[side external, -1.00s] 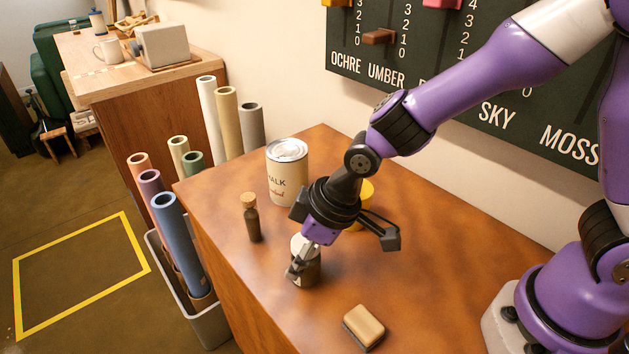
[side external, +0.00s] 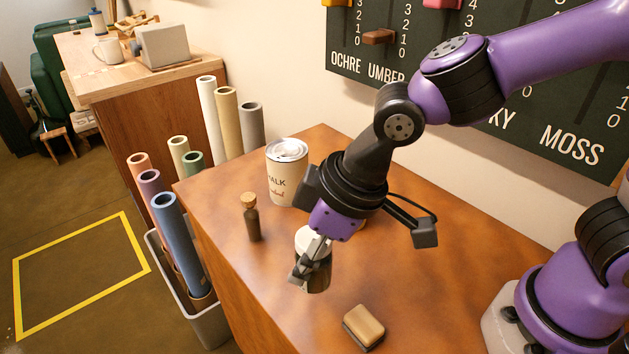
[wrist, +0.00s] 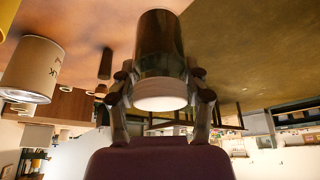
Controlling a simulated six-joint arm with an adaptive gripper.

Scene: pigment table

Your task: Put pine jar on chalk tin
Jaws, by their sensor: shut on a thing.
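My gripper (side external: 312,268) is shut on a dark glass jar with a white lid, the pine jar (side external: 321,277), and holds it above the wooden table. In the wrist view the jar (wrist: 160,50) sits between my two fingers (wrist: 160,92), its white lid nearest the camera. The chalk tin (side external: 287,178) is a cream can with a silver lid, standing upright at the back of the table, behind and left of my gripper. The tin (wrist: 32,70) also shows at the left of the wrist view. The jar's label cannot be seen.
A small corked bottle (side external: 251,217) stands on the table left of my gripper, near the tin. A tan block (side external: 363,327) lies at the front. A yellow thing (wrist: 8,16) shows at the wrist view's left edge. Paper rolls (side external: 177,235) stand in a bin beside the table.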

